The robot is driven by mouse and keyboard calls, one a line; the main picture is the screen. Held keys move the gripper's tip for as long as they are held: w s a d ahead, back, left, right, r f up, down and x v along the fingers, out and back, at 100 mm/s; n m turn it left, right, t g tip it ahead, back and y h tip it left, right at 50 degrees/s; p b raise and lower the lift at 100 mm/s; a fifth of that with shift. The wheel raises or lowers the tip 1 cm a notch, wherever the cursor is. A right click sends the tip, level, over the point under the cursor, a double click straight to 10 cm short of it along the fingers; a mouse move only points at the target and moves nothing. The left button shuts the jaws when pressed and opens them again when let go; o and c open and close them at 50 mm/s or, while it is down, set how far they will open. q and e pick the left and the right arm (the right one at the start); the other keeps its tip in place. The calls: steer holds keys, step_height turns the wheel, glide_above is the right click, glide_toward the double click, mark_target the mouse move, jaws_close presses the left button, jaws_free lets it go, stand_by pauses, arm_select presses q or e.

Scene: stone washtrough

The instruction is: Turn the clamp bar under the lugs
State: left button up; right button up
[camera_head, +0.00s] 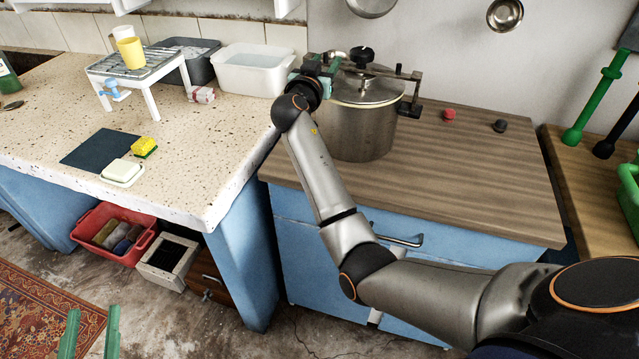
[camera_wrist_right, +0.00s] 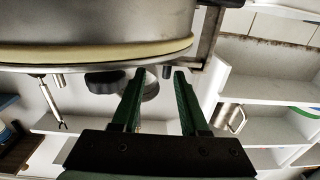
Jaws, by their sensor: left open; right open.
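A large steel pot (camera_head: 357,130) with a lid (camera_head: 372,90) stands on the wooden counter. A dark clamp bar (camera_head: 392,72) runs across above the lid, with a black knob (camera_head: 362,54) at its middle. A dark lug bracket (camera_head: 412,98) shows at the pot's right side; the left one is hidden by my arm. My right gripper (camera_head: 322,68) is open at the bar's left end. In the right wrist view its green fingers (camera_wrist_right: 160,72) are apart near the lid rim (camera_wrist_right: 90,68); I cannot tell whether they touch the bar. My left gripper (camera_head: 92,314) is open and empty, low at left.
A red knob (camera_head: 449,115) and a dark knob (camera_head: 500,126) lie right of the pot on clear wood. A white basin (camera_head: 254,72) stands close to its left. Green and black tools (camera_head: 590,110) stand at far right. Steel pans hang above.

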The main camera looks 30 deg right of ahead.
steer(key=shift+s+a+r+n+t+y+p, duration=0.1)
steer(key=shift+s+n+t+y+p, duration=0.5)
steer(key=shift+p, duration=1.55)
steer(key=shift+s+a+r+n+t+y+p, duration=0.25)
steer(key=shift+n+t+y+p, duration=0.55)
steer(key=shift+p, duration=1.4)
steer(key=shift+s+n+t+y+p, duration=0.5)
steer(key=shift+y+p, duration=0.4)
steer(key=shift+p, duration=1.25)
steer(key=f+b+v, duration=0.2)
steer(key=v, duration=1.1)
steer(key=s+a+f+n+g+y, duration=0.1)
steer(key=s+a+f+n+y, duration=0.1)
steer(key=f, duration=0.5)
steer(key=s+a+f+n+g+y, duration=0.1)
steer(key=s+a+f+n+y, duration=0.2)
steer(key=f, duration=0.4)
steer(key=shift+s+a+y, duration=0.6)
steer(key=shift+s+a, duration=0.2)
steer(key=shift+a, duration=0.3)
steer(key=shift+f, duration=0.1)
